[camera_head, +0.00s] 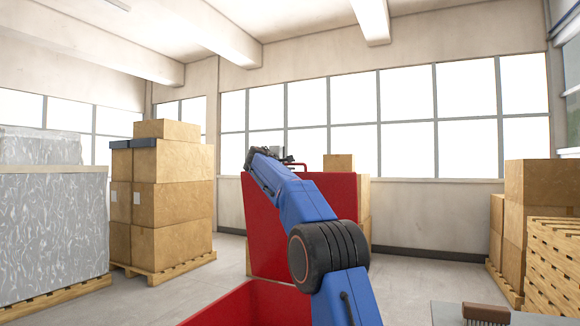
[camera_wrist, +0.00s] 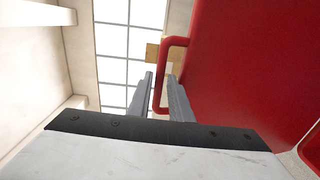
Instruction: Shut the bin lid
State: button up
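The red bin's lid (camera_head: 262,225) stands raised, close to upright, behind the red bin body (camera_head: 250,305), whose near part shows at the bottom of the head view. A red bar handle (camera_head: 302,166) is at the lid's top edge. In the wrist view the lid (camera_wrist: 245,70) fills the right side, with its handle (camera_wrist: 165,60) left of it. My gripper (camera_wrist: 160,76) is open, its two grey fingers apart, one on each side of the handle bar as seen there. Whether either finger touches the bar cannot be told. My gripper (camera_head: 279,156) is small in the head view, near the lid's top.
Stacked cartons (camera_head: 172,195) stand on a pallet at left, beside a wrapped grey load (camera_head: 45,230). More cartons (camera_head: 540,195) and stacked pallets (camera_head: 555,262) are at right. A brush (camera_head: 485,313) lies on a grey surface (camera_head: 445,314) at lower right. Floor right of the bin is clear.

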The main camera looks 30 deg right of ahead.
grip_shut()
jog(key=shift+s+a, duration=0.1)
